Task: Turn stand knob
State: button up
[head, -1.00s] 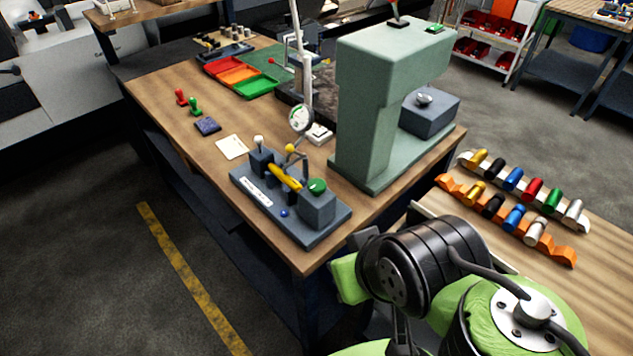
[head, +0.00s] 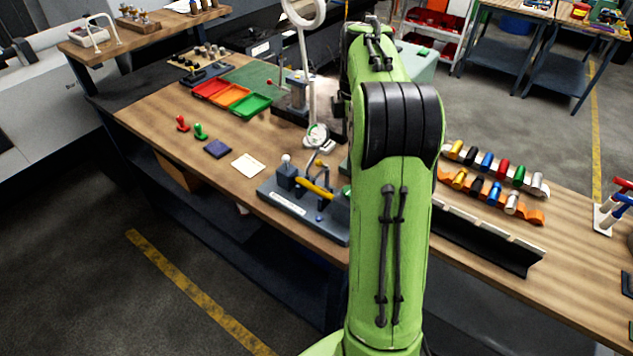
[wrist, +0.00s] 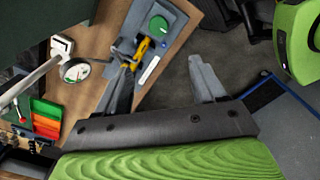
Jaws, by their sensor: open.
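The grey gauge stand (head: 283,205) is on the wooden bench in the head view, partly behind my arm. It carries a white ball knob (head: 286,158), a yellow bar (head: 314,189), a small blue button (head: 320,218) and a green knob (head: 347,191), cut off by my arm. In the wrist view the round green knob (wrist: 158,25) is near the top, beyond the fingertips. A dial gauge (wrist: 75,70) is at left. My gripper (wrist: 160,72) is open and empty, its fingers spread wide. The head view hides it behind my arm.
Red, orange and green trays (head: 233,96) lie further back on the bench. Two small stamps, red (head: 182,124) and green (head: 200,132), stand at left. Racks of coloured cylinders (head: 497,172) are at right.

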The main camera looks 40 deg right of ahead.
jog(key=shift+n, duration=0.3)
jog(key=f, duration=0.5)
jog(key=d+f+b, duration=0.1)
jog(key=f, duration=0.5)
jog(key=f+b, duration=0.1)
jog(key=f, duration=0.4)
jog(key=shift+s+d+f, duration=0.1)
jog(key=shift+d+f, duration=0.05)
jog(key=shift+f, duration=0.1)
jog(key=c, duration=1)
jog(key=shift+c, duration=0.2)
